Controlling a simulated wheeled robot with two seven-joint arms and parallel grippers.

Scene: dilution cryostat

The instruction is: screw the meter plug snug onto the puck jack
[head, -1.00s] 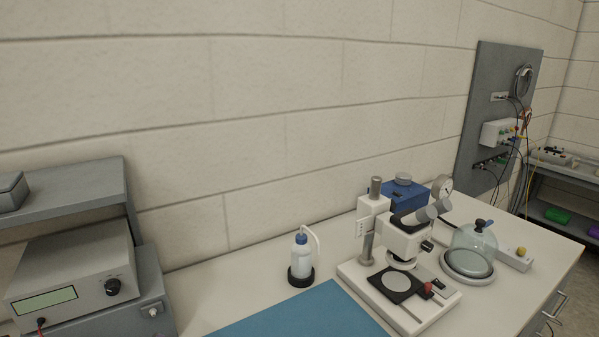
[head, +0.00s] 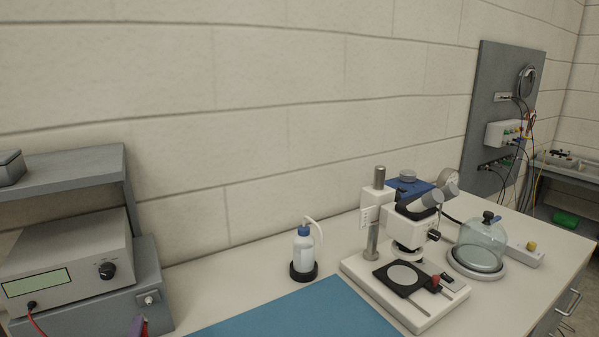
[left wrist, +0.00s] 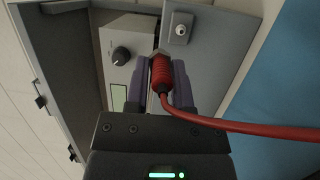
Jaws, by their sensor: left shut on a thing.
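The meter plug (left wrist: 162,76) is a ribbed red sleeve with a metal front end and a red cable trailing right in the left wrist view. My left gripper (left wrist: 161,84) is shut on it, with a purple finger on either side. A small metal jack (left wrist: 181,30) on a square plate sits on a grey box face, ahead and slightly right of the plug; the two look apart. The jack also shows in the head view (head: 149,299). My right gripper is out of view.
The meter (head: 70,268), with a display and black knob, sits on the grey box (head: 152,270) below a grey shelf (head: 70,178). Right of it are a blue mat (head: 300,315), a wash bottle (head: 303,254), a microscope (head: 405,240) and a bell jar (head: 480,245).

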